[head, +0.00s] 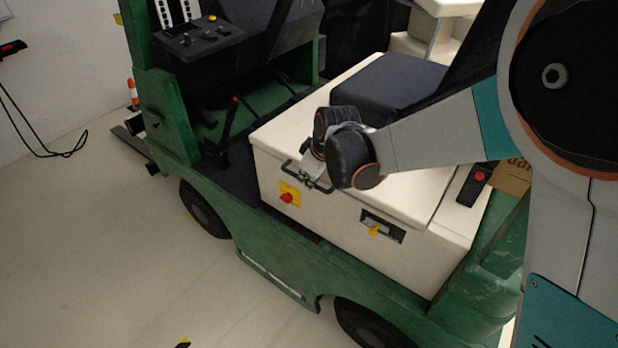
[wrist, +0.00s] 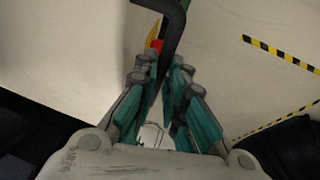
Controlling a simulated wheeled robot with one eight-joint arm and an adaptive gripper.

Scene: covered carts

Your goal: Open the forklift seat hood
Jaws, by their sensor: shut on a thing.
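The forklift seat hood (head: 275,135) is a cream lid with a black seat (head: 385,88) on top. It lies flat on the cream body, with no clear gap along its front edge. A black bar handle (head: 318,186) sits at the hood's front edge. My gripper (head: 312,170) is at this handle, and my wrist partly hides it in the head view. In the wrist view the teal fingers (wrist: 164,82) are closed on the dark handle (wrist: 173,18), which runs between the fingertips.
A red and yellow switch (head: 289,195) is on the front panel below the handle. A yellow-keyed latch plate (head: 382,227) lies to its right. The green forklift frame (head: 260,262) surrounds the body. A lever (head: 230,122) stands left of the hood.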

